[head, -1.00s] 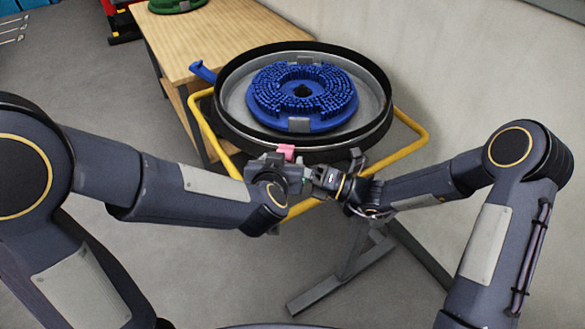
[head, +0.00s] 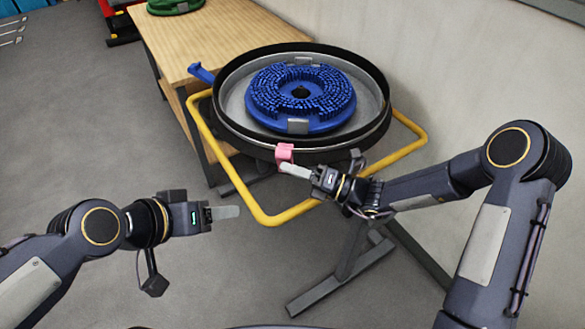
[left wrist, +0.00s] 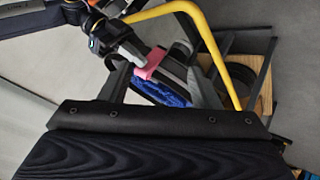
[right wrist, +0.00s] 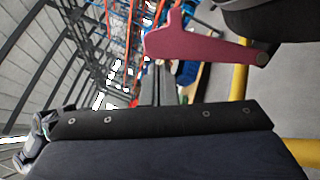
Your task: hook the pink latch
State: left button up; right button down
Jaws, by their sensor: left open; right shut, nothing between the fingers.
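The pink latch (head: 284,152) is on the front of the round black-rimmed tank (head: 229,116), just below its rim. My right gripper (head: 283,167) is shut and empty, with its fingertips at the lower edge of the latch. In the right wrist view the latch (right wrist: 195,45) looks large, just beyond the closed fingers (right wrist: 158,85); I cannot tell whether they touch it. My left gripper (head: 226,212) is open and empty, apart from the tank at the lower left. The left wrist view shows the latch (left wrist: 150,65) between its spread fingers, further off.
A blue brush disc (head: 300,98) lies in the tank. A yellow tube frame (head: 262,214) surrounds the tank, and a blue handle (head: 201,73) sticks out at its left. A wooden table (head: 200,40) stands behind, with a wall at the right.

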aim_at(292, 150)
pick_arm(q)
jog(key=s+a+f+n+g+y, duration=0.1)
jog(key=s+a+f+g+y, duration=0.1)
jog(key=s+a, duration=0.35)
pick_arm(e)
jog(key=shift+w+r+m+p, duration=0.5)
jog(key=shift+m+p, duration=0.2)
jog(key=shift+p, duration=0.65)
jog(key=w+m+p, duration=0.1)
jog(key=p, duration=0.1)
jog(key=r+m+p, duration=0.1)
jog(key=p, duration=0.1)
jog(key=w+m+h+p, duration=0.1)
jog(key=p, duration=0.1)
jog(key=shift+w+d+r+m, duration=0.15)
jog(key=shift+w+r+m, duration=0.15)
pick_arm(q)
notch_tip(292, 150, up, 10)
jog(key=d+p, duration=0.1)
jog(key=shift+w+d+f, duration=0.2)
jog(key=shift+w+d, duration=0.05)
jog(key=shift+w, duration=0.05)
pick_arm(e)
jog(key=shift+w+d+f+m, duration=0.15)
jog(key=shift+w+m, duration=0.35)
jog(key=shift+w, duration=0.55)
jog(key=shift+w, duration=0.1)
